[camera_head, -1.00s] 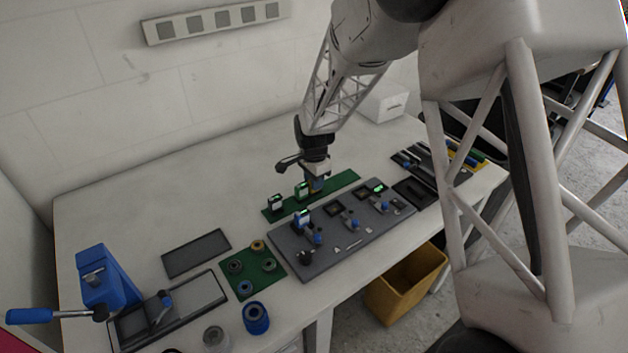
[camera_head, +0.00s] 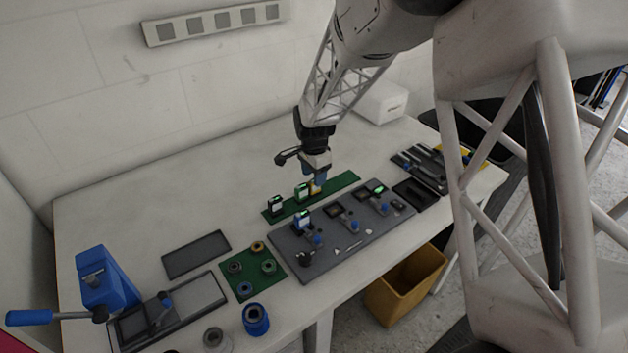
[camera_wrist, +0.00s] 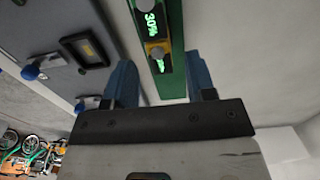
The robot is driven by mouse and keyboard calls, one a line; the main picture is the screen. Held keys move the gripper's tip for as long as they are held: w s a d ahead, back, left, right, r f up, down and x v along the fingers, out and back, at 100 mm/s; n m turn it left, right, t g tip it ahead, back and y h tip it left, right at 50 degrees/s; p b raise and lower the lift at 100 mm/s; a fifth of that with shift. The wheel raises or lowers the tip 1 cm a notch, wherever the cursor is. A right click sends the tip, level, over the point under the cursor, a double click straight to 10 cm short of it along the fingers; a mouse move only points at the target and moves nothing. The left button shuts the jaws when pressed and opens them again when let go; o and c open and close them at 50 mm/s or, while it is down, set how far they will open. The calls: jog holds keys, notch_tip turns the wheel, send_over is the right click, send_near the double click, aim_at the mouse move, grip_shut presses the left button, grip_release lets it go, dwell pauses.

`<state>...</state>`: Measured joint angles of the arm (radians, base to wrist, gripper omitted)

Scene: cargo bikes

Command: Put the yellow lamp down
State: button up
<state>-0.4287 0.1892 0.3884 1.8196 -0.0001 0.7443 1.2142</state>
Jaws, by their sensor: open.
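The yellow lamp (camera_head: 315,188) stands on the green strip (camera_head: 340,183), to the right of the green-and-white lamp. My gripper (camera_head: 318,180) is right above it, pointing down, with its blue fingers open. In the wrist view the open fingers (camera_wrist: 161,82) are on either side of the green strip (camera_wrist: 172,20). The yellow lamp (camera_wrist: 152,47) shows between and just beyond their tips, with a grey round knob and a lit green display. The head view is too small to show any gap between fingers and lamp.
The green-and-white lamp (camera_head: 302,192) and a dark-and-white lamp (camera_head: 276,206) stand close by on the strip. A dark tray (camera_head: 415,193) is at the right. Bare table lies behind the strip.

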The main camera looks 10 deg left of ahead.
notch_tip(320, 180, up, 9)
dwell(0.4)
jog(key=shift+d+r, duration=0.1)
jog(key=shift+r, duration=0.05)
dwell(0.7)
jog(key=s+d+r+n+t, duration=0.1)
jog(key=s+d+r+n, duration=0.1)
jog(key=s+d+r, duration=0.7)
jog(key=s+d+r+n, duration=0.2)
jog(key=s+d+r, duration=0.2)
jog(key=s+d, duration=0.45)
jog(key=s+d+n, duration=0.2)
jog(key=s+d, duration=0.5)
jog(key=s, duration=0.3)
jog(key=s+d+n+t, duration=0.1)
jog(key=s+d+n, duration=0.1)
jog(key=s+d, duration=0.4)
jog(key=s, duration=0.5)
jog(key=shift+d+r+n+t, duration=0.3)
jog(key=shift+d+r+n, duration=0.05)
jog(key=shift+d+n, duration=0.05)
